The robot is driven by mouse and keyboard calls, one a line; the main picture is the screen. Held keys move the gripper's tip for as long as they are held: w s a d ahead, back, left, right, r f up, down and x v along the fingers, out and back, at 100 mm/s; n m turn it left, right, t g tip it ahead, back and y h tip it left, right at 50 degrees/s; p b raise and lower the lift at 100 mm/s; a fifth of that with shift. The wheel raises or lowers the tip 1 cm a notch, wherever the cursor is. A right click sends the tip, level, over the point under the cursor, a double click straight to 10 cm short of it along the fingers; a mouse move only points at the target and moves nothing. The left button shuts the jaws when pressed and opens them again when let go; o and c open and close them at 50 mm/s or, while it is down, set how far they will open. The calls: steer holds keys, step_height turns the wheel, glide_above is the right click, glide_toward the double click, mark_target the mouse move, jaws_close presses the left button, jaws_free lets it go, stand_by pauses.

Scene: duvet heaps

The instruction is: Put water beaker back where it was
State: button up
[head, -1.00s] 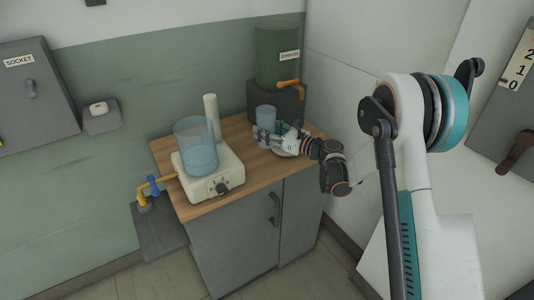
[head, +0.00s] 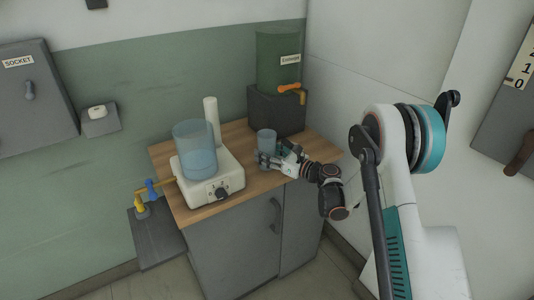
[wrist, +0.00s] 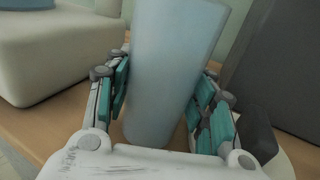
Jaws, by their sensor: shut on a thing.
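A small bluish beaker (head: 266,139) is over the wooden counter in the head view, between the white hot-plate unit and the dark block under the green tank. My gripper (head: 270,159) is shut on it from the right, low on its side. In the wrist view the beaker (wrist: 168,75) stands between my two fingers (wrist: 165,105), one on each side, and is slightly tilted in the picture. Its base is close to the counter; I cannot tell whether it touches.
A larger beaker with liquid (head: 195,150) stands on the white hot-plate unit (head: 215,185). A white cylinder (head: 211,118) is behind it. A green tank (head: 278,60) with an orange tap (head: 290,87) sits on a dark block (head: 262,108). Bare counter (head: 265,183) shows in front.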

steer(key=o, duration=1.4)
steer(key=shift+f, duration=0.1)
steer(key=shift+c, duration=0.2)
steer(key=shift+d, duration=0.15)
steer(key=p+v, duration=0.4)
steer(key=v, duration=0.8)
